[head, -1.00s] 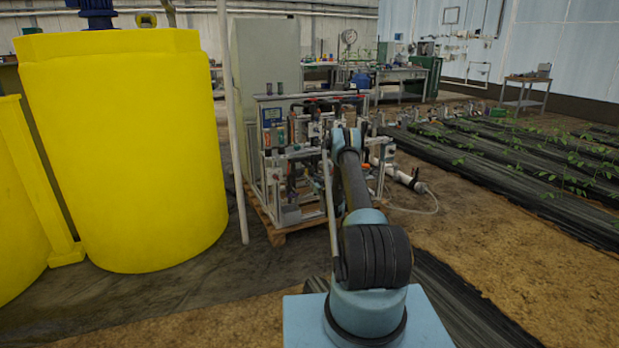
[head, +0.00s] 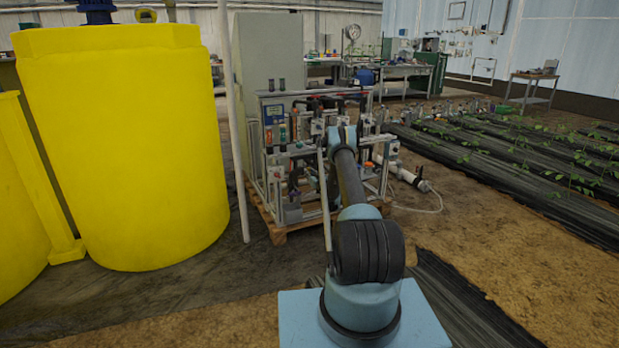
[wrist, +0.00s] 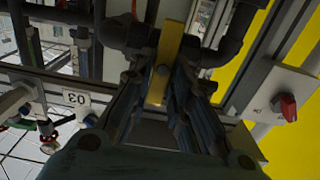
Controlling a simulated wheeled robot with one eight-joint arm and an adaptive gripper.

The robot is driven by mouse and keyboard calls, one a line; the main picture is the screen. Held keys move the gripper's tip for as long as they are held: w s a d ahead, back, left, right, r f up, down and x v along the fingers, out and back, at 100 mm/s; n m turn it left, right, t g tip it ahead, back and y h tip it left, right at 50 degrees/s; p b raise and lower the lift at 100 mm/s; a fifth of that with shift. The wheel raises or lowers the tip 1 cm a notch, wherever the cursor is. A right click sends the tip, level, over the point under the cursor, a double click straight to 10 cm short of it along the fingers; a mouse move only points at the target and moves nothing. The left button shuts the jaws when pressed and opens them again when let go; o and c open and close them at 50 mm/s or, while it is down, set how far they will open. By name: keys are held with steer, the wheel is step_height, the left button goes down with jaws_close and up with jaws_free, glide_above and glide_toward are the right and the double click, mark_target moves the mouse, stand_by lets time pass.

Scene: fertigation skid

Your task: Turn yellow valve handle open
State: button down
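The yellow valve handle (wrist: 171,45) is a flat bar with a round bolt, upright and slightly tilted in the middle of the wrist view. Black pipe fittings lie on both sides of it. My gripper (wrist: 163,78) has its dark fingers drawn in along both edges of the handle's lower part, and it looks shut on it. Whether both pads press on the bar is hard to see. In the head view my arm reaches into the pipe skid (head: 272,150); its own links and the skid hide the gripper and the handle.
A red knob (wrist: 288,107) on a grey box is at the right of the wrist view. A plate marked 03 (wrist: 76,98) and gauges are at the left. A big yellow tank (head: 120,150) and a pale post (head: 232,130) stand left of the skid.

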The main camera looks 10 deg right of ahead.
stand_by(0.4)
steer(key=n, duration=0.6)
steer(key=a+f+n, duration=0.1)
steer(key=n, duration=1)
steer(key=shift+s+a+f+n, duration=0.2)
steer(key=shift+s+a+n, duration=0.1)
steer(key=shift+n, duration=0.1)
stand_by(0.4)
steer(key=c, duration=1.6)
jaws_free()
steer(key=shift+f, duration=0.1)
steer(key=shift+o, duration=0.2)
steer(key=shift+d, duration=0.1)
